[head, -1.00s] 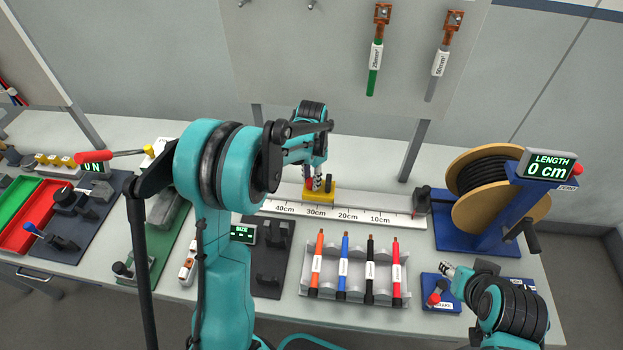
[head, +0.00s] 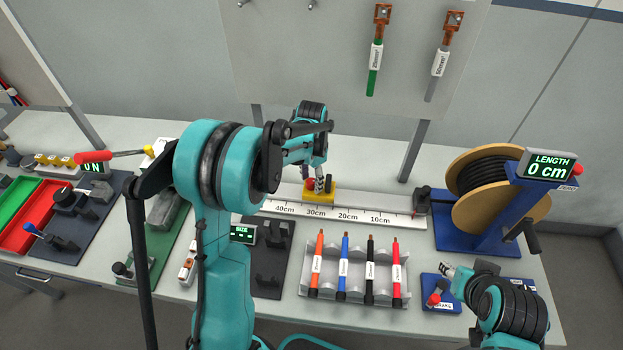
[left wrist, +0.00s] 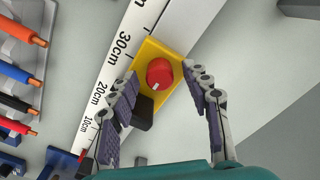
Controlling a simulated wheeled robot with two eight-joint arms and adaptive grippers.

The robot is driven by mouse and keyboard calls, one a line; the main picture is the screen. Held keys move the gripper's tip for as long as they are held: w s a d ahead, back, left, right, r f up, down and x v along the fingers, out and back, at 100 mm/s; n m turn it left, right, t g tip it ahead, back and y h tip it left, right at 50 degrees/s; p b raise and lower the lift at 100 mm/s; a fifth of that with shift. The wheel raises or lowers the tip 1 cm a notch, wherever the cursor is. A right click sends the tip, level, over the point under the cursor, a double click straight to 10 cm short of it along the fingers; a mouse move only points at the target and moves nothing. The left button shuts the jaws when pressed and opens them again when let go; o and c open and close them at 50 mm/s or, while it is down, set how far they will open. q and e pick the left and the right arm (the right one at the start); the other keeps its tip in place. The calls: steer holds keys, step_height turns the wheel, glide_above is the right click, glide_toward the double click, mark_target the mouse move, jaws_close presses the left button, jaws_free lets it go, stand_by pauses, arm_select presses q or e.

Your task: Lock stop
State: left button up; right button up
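The stop is a yellow block (left wrist: 178,63) with a round red knob (left wrist: 160,73) on top, sitting on the white ruler (left wrist: 103,75) near the 30 cm mark. A white mark shows on the knob's lower edge. The stop also shows in the head view (head: 320,197), partly hidden by my left gripper. My left gripper (left wrist: 164,77) is open, with its fingers on either side of the stop and the knob between them, apart from it. A dark part (left wrist: 143,113) sticks out below the block. My right gripper (head: 447,269) is by the small blue lever base; its finger opening is unclear.
A rack (head: 355,290) of several coloured cables stands in front of the ruler. A cable spool (head: 475,205) on a blue stand is at the right, its display (head: 548,166) reading 0 cm. A red-knobbed lever (head: 435,298) is by my right gripper.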

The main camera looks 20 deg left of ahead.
mark_target(312, 181)
arm_select(q)
step_height(312, 181, up, 12)
stand_by(0.6)
